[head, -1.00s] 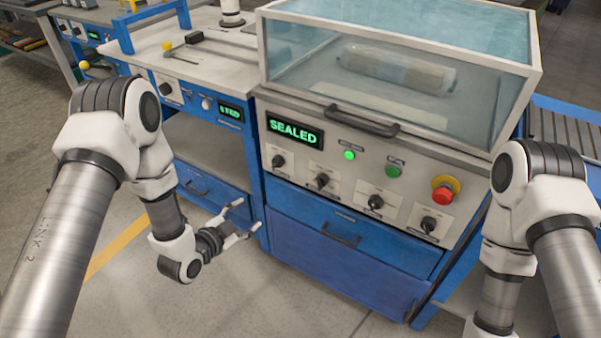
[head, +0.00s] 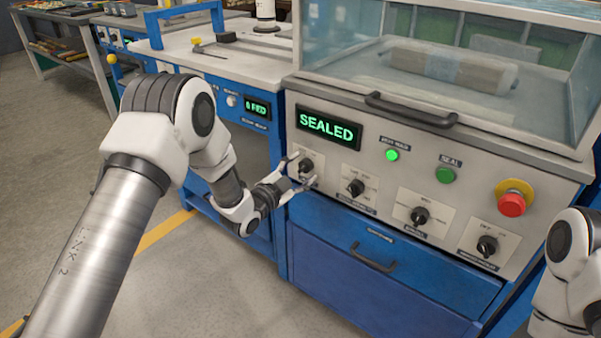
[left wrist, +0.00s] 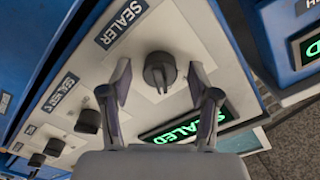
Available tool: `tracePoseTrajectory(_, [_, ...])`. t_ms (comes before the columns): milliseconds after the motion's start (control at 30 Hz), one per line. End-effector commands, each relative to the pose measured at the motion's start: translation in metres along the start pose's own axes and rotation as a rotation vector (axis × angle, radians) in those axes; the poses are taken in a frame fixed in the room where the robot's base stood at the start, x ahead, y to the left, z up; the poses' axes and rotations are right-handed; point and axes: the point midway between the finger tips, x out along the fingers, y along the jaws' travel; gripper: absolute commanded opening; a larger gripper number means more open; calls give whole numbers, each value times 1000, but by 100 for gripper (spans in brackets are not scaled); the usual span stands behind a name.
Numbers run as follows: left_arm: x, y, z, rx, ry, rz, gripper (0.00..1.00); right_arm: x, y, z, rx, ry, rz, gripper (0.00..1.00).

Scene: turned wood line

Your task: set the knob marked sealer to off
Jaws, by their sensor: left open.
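The sealer knob (head: 306,165) is the leftmost dark knob on the grey control panel, below the green SEALED display (head: 329,128). In the left wrist view the knob (left wrist: 159,70) is dark and round with a raised grip bar, and a plate reading SEALER (left wrist: 121,23) is beside it. My left gripper (head: 300,171) is open at the knob. In the left wrist view its two fingertips (left wrist: 160,82) are on either side of the knob, with gaps; I cannot tell how deep they reach. The knob's position marks are not readable. My right gripper is out of view.
Several other dark knobs, one of them here (head: 420,215), line the panel to the right. A red emergency button (head: 512,203) is at the panel's right. A clear hood (head: 440,45) with a handle (head: 410,108) stands above, and a blue drawer (head: 400,260) is below.

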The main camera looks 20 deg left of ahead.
Motion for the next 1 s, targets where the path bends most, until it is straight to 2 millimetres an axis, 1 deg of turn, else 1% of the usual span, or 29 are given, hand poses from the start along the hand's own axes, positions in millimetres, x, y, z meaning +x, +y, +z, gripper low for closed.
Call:
tracePoseTrajectory(167, [0, 0, 0, 0, -1, 0, 61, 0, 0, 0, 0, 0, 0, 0])
tracePoseTrajectory(200, [0, 0, 0, 0, -1, 0, 47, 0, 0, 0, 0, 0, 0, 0])
tracePoseTrajectory(267, [0, 0, 0, 0, -1, 0, 26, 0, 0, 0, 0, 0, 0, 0])
tracePoseTrajectory(300, [0, 0, 0, 0, -1, 0, 12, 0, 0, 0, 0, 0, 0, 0])
tracePoseTrajectory(333, [0, 0, 0, 0, -1, 0, 2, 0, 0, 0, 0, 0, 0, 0])
tracePoseTrajectory(567, [0, 0, 0, -3, 0, 0, 2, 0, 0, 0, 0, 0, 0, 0])
tracePoseTrajectory(767, [0, 0, 0, -38, -1, 1, 2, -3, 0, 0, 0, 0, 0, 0])
tracePoseTrajectory(1000, [0, -1, -1, -162, -1, 1, 2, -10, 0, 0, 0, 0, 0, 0])
